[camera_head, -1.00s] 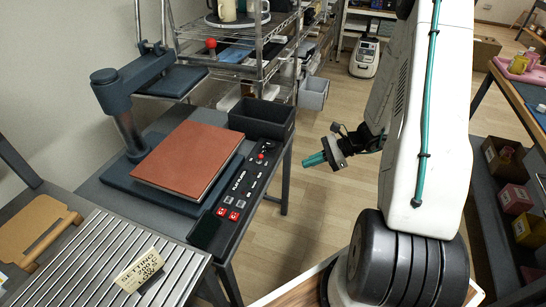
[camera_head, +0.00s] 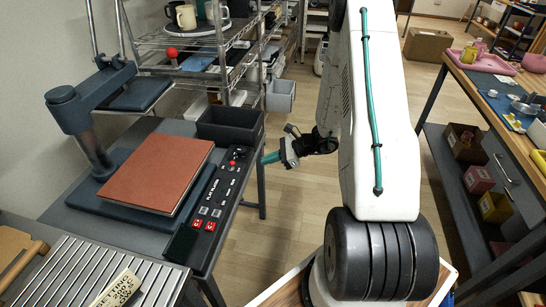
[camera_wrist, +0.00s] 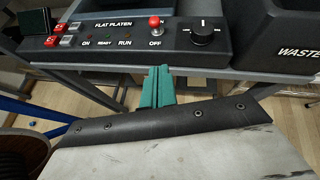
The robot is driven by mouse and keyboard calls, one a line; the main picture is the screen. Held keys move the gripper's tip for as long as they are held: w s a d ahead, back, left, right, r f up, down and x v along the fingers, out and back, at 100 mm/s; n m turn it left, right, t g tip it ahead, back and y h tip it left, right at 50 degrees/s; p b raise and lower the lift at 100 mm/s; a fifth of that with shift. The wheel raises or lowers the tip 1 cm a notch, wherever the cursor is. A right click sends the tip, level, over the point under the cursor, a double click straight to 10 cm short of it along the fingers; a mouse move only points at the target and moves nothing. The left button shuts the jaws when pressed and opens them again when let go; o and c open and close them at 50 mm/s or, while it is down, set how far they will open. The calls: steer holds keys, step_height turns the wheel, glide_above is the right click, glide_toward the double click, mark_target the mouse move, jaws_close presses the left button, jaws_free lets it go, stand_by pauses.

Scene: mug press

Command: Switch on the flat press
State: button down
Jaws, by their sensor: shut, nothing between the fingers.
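The flat press has a reddish-brown platen (camera_head: 157,172) on a dark blue base, with its round-headed arm (camera_head: 75,108) swung to the back left. Its black control panel (camera_head: 207,210) runs along the right edge of the table. In the wrist view, the panel (camera_wrist: 105,42) reads "FLAT PLATEN". A red ball-tipped lever (camera_wrist: 154,23) stands above the "OFF" label. A black knob (camera_wrist: 201,32) is to its right, and small red switches (camera_wrist: 56,29) are at the left. My gripper (camera_head: 268,158) is shut and empty, just right of the panel. Its teal fingers (camera_wrist: 157,72) point toward the panel below the lever, apparently apart from it.
A dark waste bin (camera_head: 231,125) stands behind the panel's far end. Wire shelves (camera_head: 195,40) stand behind. Open floor (camera_head: 300,205) lies right of the press table.

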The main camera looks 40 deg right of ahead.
mark_target(233, 167)
steer(key=x, duration=0.5)
steer(key=shift+w+a+f, duration=0.1)
steer(key=shift+w+a, duration=0.1)
steer(key=shift+a, duration=0.1)
steer(key=shift+w+a+r, duration=0.25)
steer(key=shift+w+a, duration=0.05)
steer(key=shift+a, duration=0.15)
steer(key=shift+w+a+r, duration=0.25)
steer(key=shift+w+a, duration=0.05)
steer(key=shift+a, duration=0.15)
steer(key=shift+w+a+r, duration=0.15)
steer(key=shift+w+a, duration=0.2)
steer(key=shift+a, duration=0.1)
steer(key=shift+d+r, duration=0.1)
steer(key=shift+r, duration=0.05)
